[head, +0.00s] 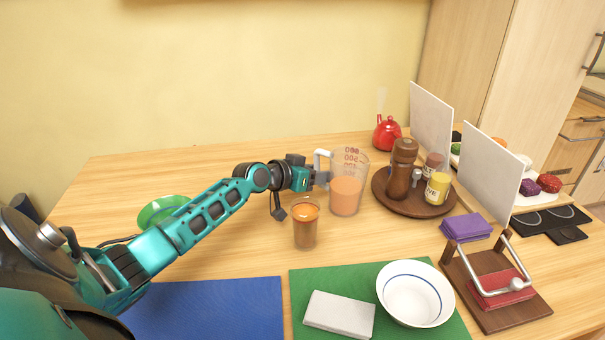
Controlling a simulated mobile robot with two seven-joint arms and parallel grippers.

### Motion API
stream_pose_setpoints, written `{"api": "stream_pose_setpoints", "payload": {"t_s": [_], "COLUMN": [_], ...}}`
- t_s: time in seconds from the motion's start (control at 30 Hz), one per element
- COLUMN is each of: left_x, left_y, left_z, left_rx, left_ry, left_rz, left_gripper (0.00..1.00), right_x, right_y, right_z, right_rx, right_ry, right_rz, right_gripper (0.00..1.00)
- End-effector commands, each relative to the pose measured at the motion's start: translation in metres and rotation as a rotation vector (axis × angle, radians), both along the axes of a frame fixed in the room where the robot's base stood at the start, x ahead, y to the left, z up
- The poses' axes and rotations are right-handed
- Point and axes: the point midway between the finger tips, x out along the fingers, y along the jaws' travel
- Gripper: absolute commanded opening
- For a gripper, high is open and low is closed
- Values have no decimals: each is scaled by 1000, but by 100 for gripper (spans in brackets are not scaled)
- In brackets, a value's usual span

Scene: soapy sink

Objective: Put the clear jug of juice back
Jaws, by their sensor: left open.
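The clear jug (346,192) stands upright on the wooden table, about half full of orange juice. It has red measuring marks and a white handle (321,163) on its left side. My left gripper (318,179) is open at the jug's handle side, close to the handle; I cannot tell whether it touches it. A glass of orange-brown drink (305,228) stands just in front of the gripper, to the left of the jug. My right gripper is not in view.
A round wooden tray (418,208) with a pepper mill (400,170) and jars stands right of the jug. A green mat (370,328) with a white bowl (415,288) and a blue mat (215,307) lie in front.

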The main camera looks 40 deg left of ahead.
Motion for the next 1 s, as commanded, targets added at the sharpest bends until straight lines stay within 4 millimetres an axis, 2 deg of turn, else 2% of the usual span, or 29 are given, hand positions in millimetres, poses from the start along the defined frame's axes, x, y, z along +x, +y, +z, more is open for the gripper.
{"api": "stream_pose_setpoints", "payload": {"t_s": [0.6,0.8,1.0], "left_x": [-85,-102,-109], "left_y": [15,19,20], "left_z": [34,40,44], "left_rx": [3,0,1], "left_ry": [3,2,1], "left_rz": [-3,0,-1], "left_gripper": [46,46,46], "right_x": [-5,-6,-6], "right_y": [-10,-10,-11], "right_z": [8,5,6], "right_rx": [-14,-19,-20], "right_ry": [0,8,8], "right_rz": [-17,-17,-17], "right_gripper": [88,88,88]}}
